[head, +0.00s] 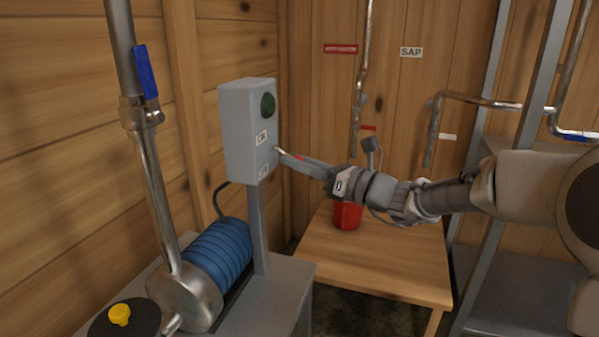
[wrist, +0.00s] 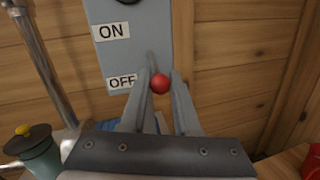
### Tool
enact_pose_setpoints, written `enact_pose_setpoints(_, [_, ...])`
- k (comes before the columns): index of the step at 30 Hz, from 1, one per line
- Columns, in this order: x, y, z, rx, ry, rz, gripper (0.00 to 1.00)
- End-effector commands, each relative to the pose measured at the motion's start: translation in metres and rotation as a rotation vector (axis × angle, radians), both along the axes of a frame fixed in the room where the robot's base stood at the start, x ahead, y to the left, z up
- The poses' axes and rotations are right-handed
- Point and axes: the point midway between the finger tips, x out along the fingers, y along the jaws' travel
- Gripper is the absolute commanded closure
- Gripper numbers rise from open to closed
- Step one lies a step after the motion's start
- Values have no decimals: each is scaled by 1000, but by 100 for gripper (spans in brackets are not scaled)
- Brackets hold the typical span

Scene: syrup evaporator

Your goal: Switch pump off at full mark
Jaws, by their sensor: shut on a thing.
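A grey switch box (head: 236,130) stands on a post at centre left, with a dark green round lamp (head: 268,105) near its top. An ON label (wrist: 111,32) sits above an OFF label (wrist: 122,82) on its face. A lever with a red ball knob (wrist: 160,84) sticks out of the box; in the wrist view the knob appears about level with OFF. My gripper (head: 287,156) is at the box front, its fingers (wrist: 164,76) shut on the lever, the knob between them. The blue ribbed pump motor (head: 218,252) sits below the box. No full mark is discernible.
A wooden table (head: 375,262) holds a red bucket (head: 347,216) beneath my arm. Metal pipes with blue-handled valves (head: 146,71) run at left and right. A SAP label (head: 411,52) is on the back wall. A grey shelf frame (head: 510,150) stands at right.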

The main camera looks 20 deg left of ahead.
Motion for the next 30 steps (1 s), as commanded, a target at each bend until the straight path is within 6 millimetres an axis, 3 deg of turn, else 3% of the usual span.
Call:
enact_pose_setpoints(21, [0, 2, -3, 71, 10, -1, 100])
enact_pose_setpoints(22, [0, 2, -3, 71, 10, -1, 65])
enact_pose_setpoints(26, [0, 2, -3, 70, 9, -1, 41])
enact_pose_setpoints(30, [0, 2, -3, 69, 8, -1, 40])
